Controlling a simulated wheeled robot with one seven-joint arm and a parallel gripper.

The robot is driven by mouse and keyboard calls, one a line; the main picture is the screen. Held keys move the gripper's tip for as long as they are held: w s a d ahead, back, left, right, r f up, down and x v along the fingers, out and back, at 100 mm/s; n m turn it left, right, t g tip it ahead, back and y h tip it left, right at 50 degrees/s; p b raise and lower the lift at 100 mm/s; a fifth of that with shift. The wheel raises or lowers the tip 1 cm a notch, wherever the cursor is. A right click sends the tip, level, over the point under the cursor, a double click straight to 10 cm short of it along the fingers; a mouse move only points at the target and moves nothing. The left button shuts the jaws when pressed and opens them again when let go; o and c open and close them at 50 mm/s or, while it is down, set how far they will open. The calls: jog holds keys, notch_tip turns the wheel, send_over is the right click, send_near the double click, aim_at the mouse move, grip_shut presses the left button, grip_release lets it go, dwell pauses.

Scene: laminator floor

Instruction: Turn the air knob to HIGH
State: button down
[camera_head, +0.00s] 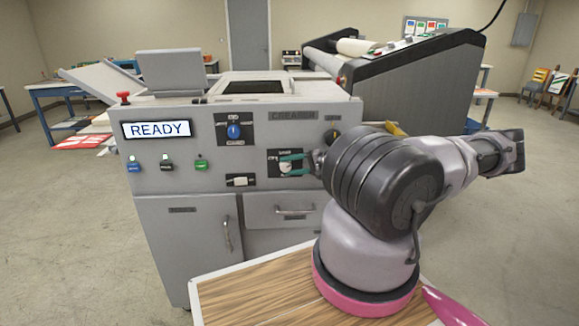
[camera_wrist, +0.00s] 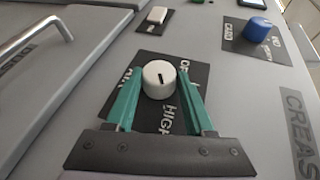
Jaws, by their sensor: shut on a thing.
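The air knob (camera_wrist: 158,79) is a round white knob with a dark pointer mark, on a black plate (camera_wrist: 147,62) on the grey machine front. The word HIGH shows on the plate below and right of the knob in the wrist view. Other lettering beside it is partly covered by my fingers. My gripper (camera_wrist: 158,85) has green fingers, one on each side of the knob, and is shut on it. In the head view my gripper (camera_head: 284,163) reaches the same black plate, and the knob is small and hard to make out there.
A blue knob (camera_head: 234,131) sits on another plate above left. A white switch (camera_head: 240,181) lies below left of the gripper. A display (camera_head: 156,129) reads READY. A drawer handle (camera_head: 296,210) is below. A wooden tabletop (camera_head: 255,298) is in front.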

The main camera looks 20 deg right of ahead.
jog(key=shift+s+f, duration=0.1)
jog(key=shift+f, duration=0.05)
dwell(0.4)
jog(key=shift+c, duration=1.4)
grip_release()
jog(key=v, duration=1)
jog(key=shift+s+d, duration=0.2)
jog(key=shift+d, duration=0.1)
